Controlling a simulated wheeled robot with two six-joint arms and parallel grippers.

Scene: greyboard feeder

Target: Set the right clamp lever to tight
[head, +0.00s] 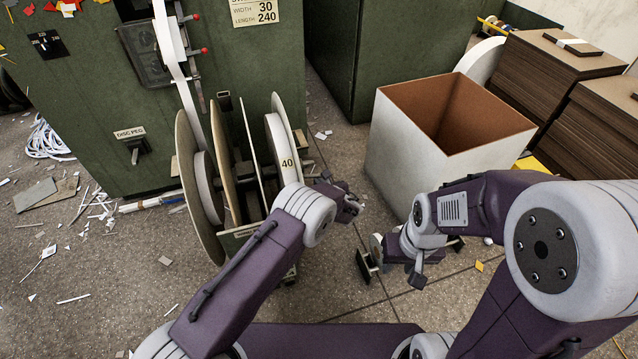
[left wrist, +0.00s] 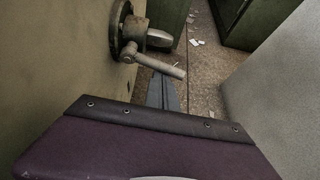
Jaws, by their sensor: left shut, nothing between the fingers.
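In the left wrist view, a grey metal clamp lever (left wrist: 155,64) sticks out from a round hub on a tan disc face (left wrist: 50,70). Its bar slants down to the right. My left gripper's closed fingers (left wrist: 163,93) are just below the bar, with nothing between them; I cannot tell if they touch it. In the head view, my left gripper (head: 347,205) is right of the reel with the 40 label (head: 285,150), and the lever is not clear there.
A white-sided open box (head: 412,140) stands to the right of the reels. The green machine (head: 230,60) is behind them. Stacks of brown board (head: 540,80) are at the upper right. Paper scraps litter the floor at left.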

